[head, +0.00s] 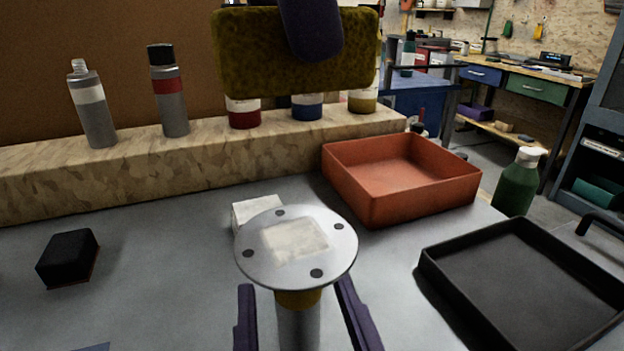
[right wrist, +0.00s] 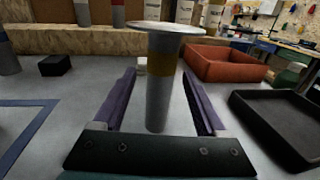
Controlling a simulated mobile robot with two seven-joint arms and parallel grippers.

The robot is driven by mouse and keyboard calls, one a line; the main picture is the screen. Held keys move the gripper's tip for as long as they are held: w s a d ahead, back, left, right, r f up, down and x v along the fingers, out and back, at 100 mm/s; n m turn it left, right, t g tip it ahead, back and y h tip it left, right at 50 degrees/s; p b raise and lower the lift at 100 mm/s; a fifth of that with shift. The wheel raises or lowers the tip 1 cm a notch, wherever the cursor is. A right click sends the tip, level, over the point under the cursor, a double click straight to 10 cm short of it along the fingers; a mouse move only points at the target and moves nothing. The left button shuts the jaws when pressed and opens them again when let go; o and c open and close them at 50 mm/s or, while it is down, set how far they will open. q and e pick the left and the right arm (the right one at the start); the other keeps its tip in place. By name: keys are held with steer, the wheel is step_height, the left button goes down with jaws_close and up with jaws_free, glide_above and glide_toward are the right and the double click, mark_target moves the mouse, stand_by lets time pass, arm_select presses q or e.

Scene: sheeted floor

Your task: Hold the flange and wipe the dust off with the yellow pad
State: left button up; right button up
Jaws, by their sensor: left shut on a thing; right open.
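The flange (head: 262,270) is a round grey plate with bolt holes on an upright grey stem with a yellow band. A pale, squarish dust patch (head: 296,240) lies on its top face. In the right wrist view the flange's stem (right wrist: 158,100) stands between the purple fingers of my right gripper (right wrist: 160,74), which is open with gaps on both sides. Those fingers also flank the stem in the head view. The dark yellow pad (head: 245,55) is raised near the camera, above and apart from the flange. My left gripper (head: 312,28) is shut on it; one purple finger shows.
An orange tray (head: 345,192) stands behind right, a black tray (head: 435,268) at right. A black block (head: 68,258) lies left; a white block (head: 250,208) is just behind the flange. Bottles line a ledge (head: 200,160) at the back. The left-middle table is clear.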

steer(key=shift+w, duration=0.4)
jaws_close()
stand_by(0.4)
stand_by(0.6)
